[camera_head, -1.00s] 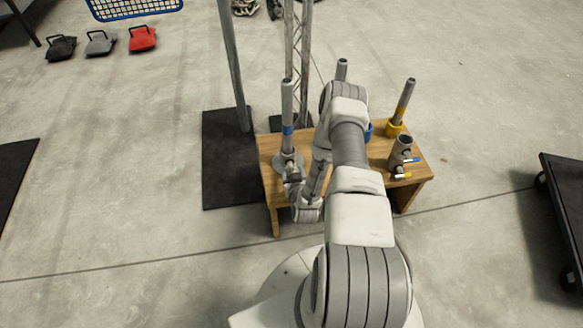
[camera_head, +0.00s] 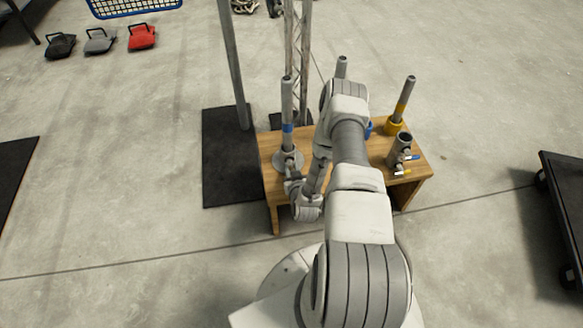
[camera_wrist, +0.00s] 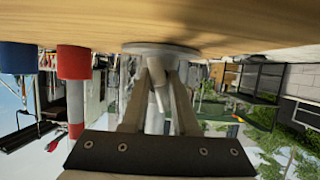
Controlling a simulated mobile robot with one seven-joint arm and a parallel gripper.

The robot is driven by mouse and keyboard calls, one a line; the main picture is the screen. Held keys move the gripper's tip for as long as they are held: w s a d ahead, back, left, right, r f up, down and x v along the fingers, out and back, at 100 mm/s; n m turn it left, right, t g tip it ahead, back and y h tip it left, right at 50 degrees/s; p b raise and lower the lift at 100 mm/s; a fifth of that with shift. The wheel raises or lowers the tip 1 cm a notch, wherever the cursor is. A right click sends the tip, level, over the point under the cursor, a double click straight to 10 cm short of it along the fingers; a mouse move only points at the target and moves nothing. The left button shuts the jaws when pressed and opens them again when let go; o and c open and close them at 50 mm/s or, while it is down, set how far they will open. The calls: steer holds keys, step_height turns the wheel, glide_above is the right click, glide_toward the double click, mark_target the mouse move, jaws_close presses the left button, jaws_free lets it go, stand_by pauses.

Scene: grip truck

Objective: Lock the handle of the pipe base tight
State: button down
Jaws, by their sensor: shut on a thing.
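The pipe base is a round grey disc (camera_head: 280,163) on the left of the wooden table. A grey pipe with a blue band (camera_head: 287,105) stands upright in it. My gripper (camera_head: 291,165) is low at the front of the base, small and partly hidden in the head view. The wrist view looks upside down. There the base's disc (camera_wrist: 190,50) lies flat against the table, and the two fingers of my gripper (camera_wrist: 159,70) reach close to it. A pale grey handle (camera_wrist: 157,97) shows between the fingers, which are shut on it. The exact contact is too small to tell.
Blue (camera_wrist: 15,58) and red (camera_wrist: 73,62) holders show in the wrist view. A metal post stands behind left. A dark cart (camera_head: 565,200) is at right.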

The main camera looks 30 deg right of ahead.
steer(key=shift+d, duration=0.2)
steer(key=m+y, duration=0.1)
steer(key=m, duration=0.1)
steer(key=shift+d+m+t+y, duration=0.1)
steer(key=shift+m+t+y, duration=0.2)
steer(key=shift+m, duration=0.1)
steer(key=m+y, duration=0.1)
steer(key=m, duration=0.1)
steer(key=shift+f+m+t+y, duration=0.1)
steer(key=shift+m+t+y, duration=0.2)
steer(key=shift+t, duration=0.1)
steer(key=m+t+y, duration=0.1)
steer(key=m, duration=0.1)
steer(key=shift+m, duration=0.3)
steer(key=shift+m+t+y, duration=0.5)
steer(key=shift+m+t, duration=0.2)
steer(key=shift+m, duration=0.8)
steer(key=c, duration=0.6)
jaws_free()
steer(key=shift+c, duration=0.2)
